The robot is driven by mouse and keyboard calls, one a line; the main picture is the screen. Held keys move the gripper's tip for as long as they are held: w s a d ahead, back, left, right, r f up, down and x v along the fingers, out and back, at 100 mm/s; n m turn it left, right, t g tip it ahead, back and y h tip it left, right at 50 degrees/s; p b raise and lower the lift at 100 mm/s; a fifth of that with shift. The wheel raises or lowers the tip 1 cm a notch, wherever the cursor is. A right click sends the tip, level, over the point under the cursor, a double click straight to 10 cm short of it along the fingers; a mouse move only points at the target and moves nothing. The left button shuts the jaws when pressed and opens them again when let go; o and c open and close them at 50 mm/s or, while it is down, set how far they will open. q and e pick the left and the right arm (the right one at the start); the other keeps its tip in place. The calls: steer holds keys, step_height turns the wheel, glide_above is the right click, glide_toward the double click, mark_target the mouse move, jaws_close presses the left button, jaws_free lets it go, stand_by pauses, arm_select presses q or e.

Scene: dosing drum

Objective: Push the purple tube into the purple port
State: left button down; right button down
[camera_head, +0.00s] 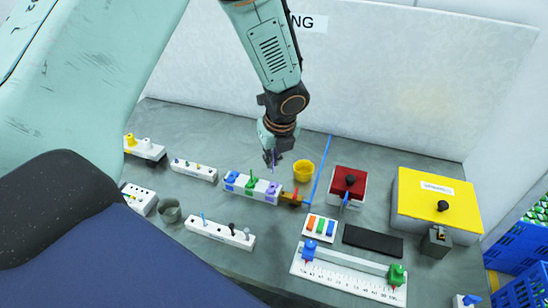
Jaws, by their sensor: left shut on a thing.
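My left gripper (272,158) points down above the bench near the middle. It is shut on a thin purple tube (273,165), of which only a small part shows below the fingers. The purple port (272,189) is at the right end of a white block (243,189) that also carries a blue and a green fitting. The tube is above the purple port; the exact gap and alignment cannot be told from this view. My right gripper is not in view.
A yellow cup (303,171) and an orange-brown piece (292,197) are close on the right. Other white blocks (194,170) stand left and in front. A red box (347,187) and a yellow box (436,205) stand further right. Blue crates (516,258) are at the right edge.

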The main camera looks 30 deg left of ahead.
mark_target(272, 172)
arm_select(q)
steer(key=shift+s+a+f+b, duration=0.1)
steer(key=shift+f+b, duration=1.9)
steer(key=shift+b, duration=0.1)
steer(key=shift+f, duration=0.55)
steer(key=shift+r, duration=0.1)
steer(key=shift+p, duration=0.5)
steer(key=shift+f, duration=0.55)
